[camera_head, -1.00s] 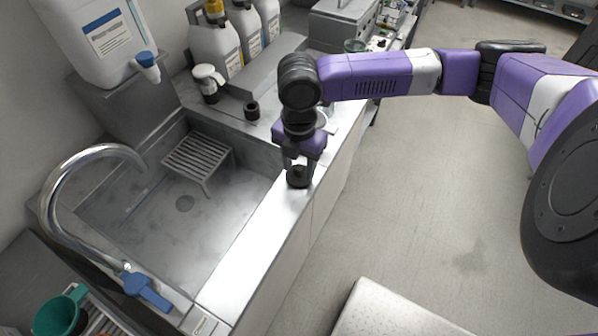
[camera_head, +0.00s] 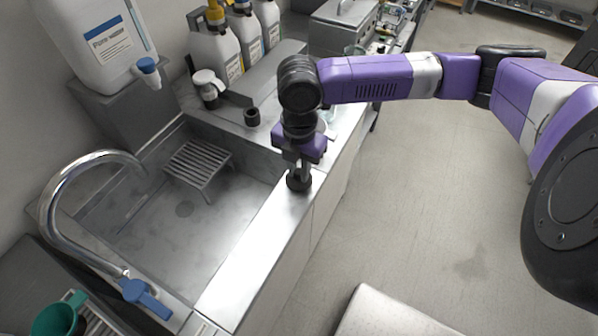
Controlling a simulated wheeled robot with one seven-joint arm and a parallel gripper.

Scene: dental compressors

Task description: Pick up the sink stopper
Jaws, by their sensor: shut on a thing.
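The sink stopper (camera_head: 299,183) is a small round black piece on the steel front rim of the counter, right of the sink basin. My gripper (camera_head: 299,174) points down over it, with its fingers closed on the stopper's upper part. The fingers hide part of the stopper. I cannot tell whether the stopper touches the rim or is just above it.
The sink basin (camera_head: 235,215) lies left of my gripper, with a slatted rack (camera_head: 198,163) inside and a curved faucet (camera_head: 90,160) at its left. A small black cup (camera_head: 252,117) and white bottles (camera_head: 215,50) stand behind.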

